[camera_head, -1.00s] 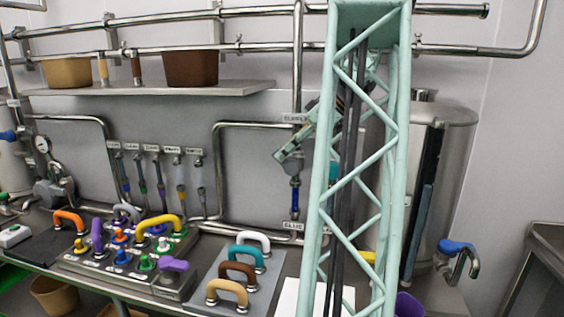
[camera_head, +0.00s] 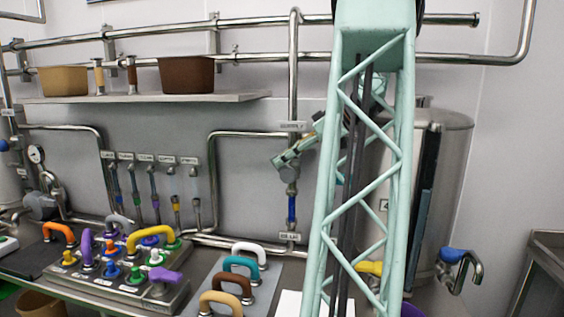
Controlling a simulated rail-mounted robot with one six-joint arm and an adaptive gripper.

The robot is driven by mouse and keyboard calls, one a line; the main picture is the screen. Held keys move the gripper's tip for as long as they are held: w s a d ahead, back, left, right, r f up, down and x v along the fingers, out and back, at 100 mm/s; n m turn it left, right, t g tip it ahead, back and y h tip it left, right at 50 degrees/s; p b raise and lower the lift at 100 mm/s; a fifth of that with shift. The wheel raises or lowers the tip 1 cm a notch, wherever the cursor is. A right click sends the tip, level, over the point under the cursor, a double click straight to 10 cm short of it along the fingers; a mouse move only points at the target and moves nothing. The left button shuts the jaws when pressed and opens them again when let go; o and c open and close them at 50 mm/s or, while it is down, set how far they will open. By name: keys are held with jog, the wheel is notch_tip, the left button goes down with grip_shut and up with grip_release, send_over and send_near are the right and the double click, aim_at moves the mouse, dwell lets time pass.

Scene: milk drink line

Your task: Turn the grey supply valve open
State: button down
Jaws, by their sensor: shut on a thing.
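The grey supply valve (camera_head: 289,174) sits on the vertical steel pipe at mid-picture, between an upper label and a lower label. Only its rounded lower body shows; its handle is hidden behind my gripper. My gripper (camera_head: 283,159) is pale green and dark, tilted, and reaches in from the right across the pipe at the valve. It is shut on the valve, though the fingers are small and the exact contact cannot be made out. Below the valve the pipe has a blue section (camera_head: 292,206).
My lattice column hides much of the right of the pipe. A steel tank (camera_head: 450,160) stands behind it. A shelf (camera_head: 230,97) bears brown and tan bins. A panel (camera_head: 150,295) with coloured knobs and handles is at lower left. Coloured handles stand on a grey plate (camera_head: 262,290).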

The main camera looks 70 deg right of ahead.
jog(key=c, duration=2.6)
grip_release()
jog(key=shift+c, duration=0.2)
jog(key=shift+s, duration=0.1)
jog(key=v, duration=1.2)
